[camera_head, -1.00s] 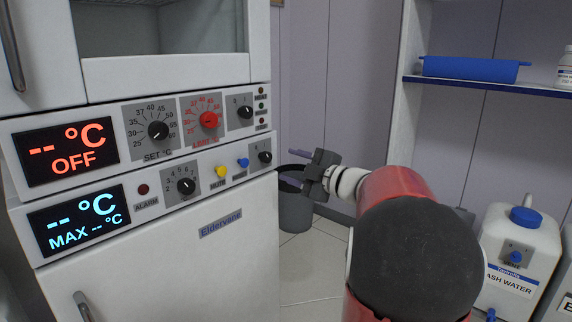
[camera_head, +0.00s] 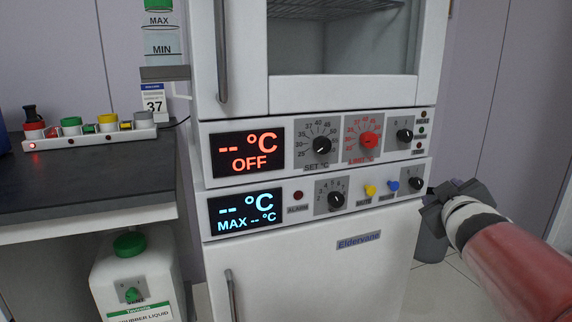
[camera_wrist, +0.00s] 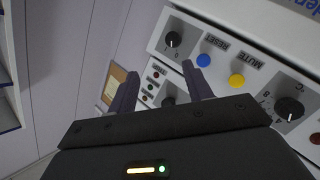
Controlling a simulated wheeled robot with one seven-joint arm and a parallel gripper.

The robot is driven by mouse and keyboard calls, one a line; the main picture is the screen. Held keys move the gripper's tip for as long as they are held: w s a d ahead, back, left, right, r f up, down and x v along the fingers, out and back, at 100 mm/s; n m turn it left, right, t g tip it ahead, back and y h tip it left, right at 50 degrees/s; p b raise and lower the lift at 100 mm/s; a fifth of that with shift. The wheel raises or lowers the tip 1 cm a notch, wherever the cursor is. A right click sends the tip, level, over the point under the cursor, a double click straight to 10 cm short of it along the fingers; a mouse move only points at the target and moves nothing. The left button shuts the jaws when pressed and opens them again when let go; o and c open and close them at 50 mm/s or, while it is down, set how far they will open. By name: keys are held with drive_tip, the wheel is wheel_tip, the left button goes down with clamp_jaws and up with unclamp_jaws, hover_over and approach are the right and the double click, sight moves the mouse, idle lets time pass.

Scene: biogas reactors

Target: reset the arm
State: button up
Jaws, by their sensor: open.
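My gripper (camera_head: 446,200) is at the right of the head view, in front of the right edge of the white cabinet (camera_head: 318,290). In the wrist view its two dark fingers (camera_wrist: 158,90) stand apart with nothing between them. Beyond them is the cabinet's control panel (camera_wrist: 215,40), with a blue button (camera_wrist: 203,60), a yellow button (camera_wrist: 236,80) and black knobs. I cannot tell the exact gap between fingers and panel. My red and white arm reaches in from the lower right of the head view.
The cabinet's upper display (camera_head: 248,150) reads OFF. A dark bench (camera_head: 80,190) at left holds a white strip with coloured caps (camera_head: 90,133). A scrubber liquid can (camera_head: 135,275) stands below. A grey bin (camera_head: 430,240) stands on the floor behind my gripper.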

drive_tip(key=s+a+f+m+g+y+p, duration=0.1)
drive_tip(key=s+a+f+g, duration=0.4)
drive_tip(key=s, duration=0.6)
drive_tip(key=s+a+f+m+g+y+p, duration=0.2)
drive_tip(key=s+a+f+g, duration=0.3)
drive_tip(key=s+a+f, duration=0.4)
drive_tip(key=s+a+m+y, duration=0.1)
drive_tip(key=s+a, duration=0.1)
drive_tip(key=s, duration=0.1)
drive_tip(key=shift+s+m, duration=0.15)
drive_tip(key=shift+m, duration=0.25)
